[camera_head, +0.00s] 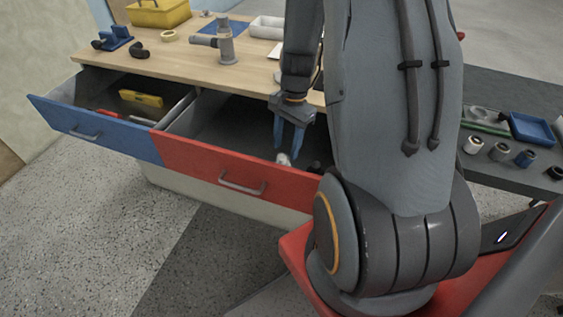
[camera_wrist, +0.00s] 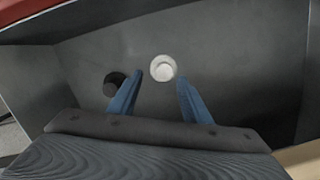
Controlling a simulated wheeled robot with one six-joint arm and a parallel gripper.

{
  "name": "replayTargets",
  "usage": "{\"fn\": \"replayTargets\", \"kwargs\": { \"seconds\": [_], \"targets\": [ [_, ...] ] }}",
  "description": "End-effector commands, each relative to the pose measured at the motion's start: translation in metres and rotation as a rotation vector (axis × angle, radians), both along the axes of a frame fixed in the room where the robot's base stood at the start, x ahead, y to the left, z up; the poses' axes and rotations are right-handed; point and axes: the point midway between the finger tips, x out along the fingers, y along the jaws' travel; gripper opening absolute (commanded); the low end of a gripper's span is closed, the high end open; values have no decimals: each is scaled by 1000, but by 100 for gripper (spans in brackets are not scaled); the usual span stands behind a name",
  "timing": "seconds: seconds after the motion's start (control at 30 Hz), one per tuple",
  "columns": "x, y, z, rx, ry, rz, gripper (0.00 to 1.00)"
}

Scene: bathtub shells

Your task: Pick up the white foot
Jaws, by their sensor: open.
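The white foot (camera_wrist: 163,68) is a small round piece on the dark floor of the open red-front drawer. In the wrist view it lies just beyond and between my two blue fingertips. My gripper (camera_wrist: 158,84) is open with nothing between its fingers. In the head view my gripper (camera_head: 289,146) points down into the red-front drawer (camera_head: 225,170), and the white foot (camera_head: 283,159) shows at its fingertips, partly covered. I cannot tell the exact height of the fingertips above the drawer floor.
A black round piece (camera_wrist: 114,84) lies left of the foot, close to the left finger. The drawer's walls surround the gripper. The blue-front drawer (camera_head: 95,131) is open at left, holding a yellow level (camera_head: 141,98). The wooden worktop (camera_head: 180,60) is above and behind.

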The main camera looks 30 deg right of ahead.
Motion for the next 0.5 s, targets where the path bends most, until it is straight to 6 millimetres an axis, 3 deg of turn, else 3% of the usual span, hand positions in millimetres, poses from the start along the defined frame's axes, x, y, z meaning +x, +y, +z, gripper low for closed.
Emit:
{"fn": "replayTargets", "kwargs": {
  "seconds": [0.5],
  "targets": [
    [4,13,-49,0,1,3,44]
  ]
}}
